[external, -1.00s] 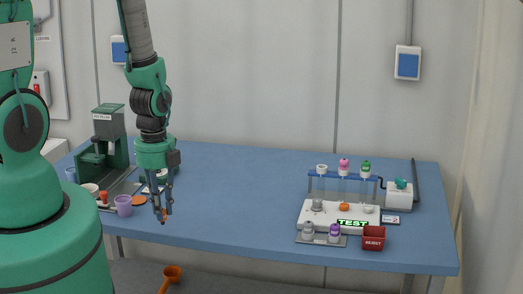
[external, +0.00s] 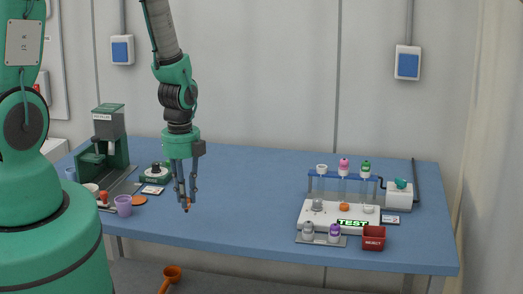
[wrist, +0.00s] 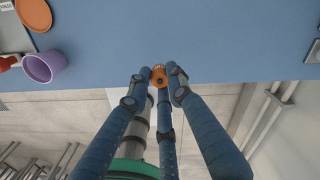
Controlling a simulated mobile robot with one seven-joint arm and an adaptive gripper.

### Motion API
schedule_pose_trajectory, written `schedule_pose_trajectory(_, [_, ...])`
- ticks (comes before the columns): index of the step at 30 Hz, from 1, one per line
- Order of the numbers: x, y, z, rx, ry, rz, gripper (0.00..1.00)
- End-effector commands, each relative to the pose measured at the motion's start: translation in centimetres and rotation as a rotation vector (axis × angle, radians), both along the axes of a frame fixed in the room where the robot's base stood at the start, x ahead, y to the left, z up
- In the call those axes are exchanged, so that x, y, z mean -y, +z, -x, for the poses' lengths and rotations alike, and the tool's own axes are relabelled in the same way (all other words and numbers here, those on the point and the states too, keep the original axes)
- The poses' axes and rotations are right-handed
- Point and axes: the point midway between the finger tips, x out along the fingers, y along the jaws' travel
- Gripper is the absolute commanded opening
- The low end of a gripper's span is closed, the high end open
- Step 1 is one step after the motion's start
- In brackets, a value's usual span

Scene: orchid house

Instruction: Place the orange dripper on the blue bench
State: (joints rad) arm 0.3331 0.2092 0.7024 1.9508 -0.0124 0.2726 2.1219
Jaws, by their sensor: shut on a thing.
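My gripper (external: 187,204) is shut on a small orange piece, which I take to be the orange dripper (external: 187,208). The dripper also shows between the fingertips in the wrist view (wrist: 158,68), mostly covered by the fingers. The blue bench (external: 245,195) spans the external view, and its front edge crosses the wrist view (wrist: 230,45). My gripper points down over the front left part of the bench. I cannot tell how high the dripper is above the surface.
A purple cup (external: 124,206) and an orange disc (external: 139,201) lie left of my gripper, before a green machine (external: 108,140). A tube rack (external: 325,174), white tray (external: 318,216) and red bin (external: 373,238) stand right. An orange scoop-like thing (external: 172,273) is below the bench. The bench middle is clear.

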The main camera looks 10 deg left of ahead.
Motion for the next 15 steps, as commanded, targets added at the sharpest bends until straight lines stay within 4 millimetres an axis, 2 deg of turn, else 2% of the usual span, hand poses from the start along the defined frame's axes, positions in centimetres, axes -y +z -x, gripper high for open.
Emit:
schedule_pose_trajectory(6, [1.3, -0.4, -3.9, 0.001, 0.0, 0.0, 0.06])
schedule_pose_trajectory(10, [1.7, -0.5, -5.2, 0.0, 0.0, 0.0, 0.06])
schedule_pose_trajectory(15, [1.9, -0.6, -5.9, 0.0, 0.0, 0.0, 0.06])
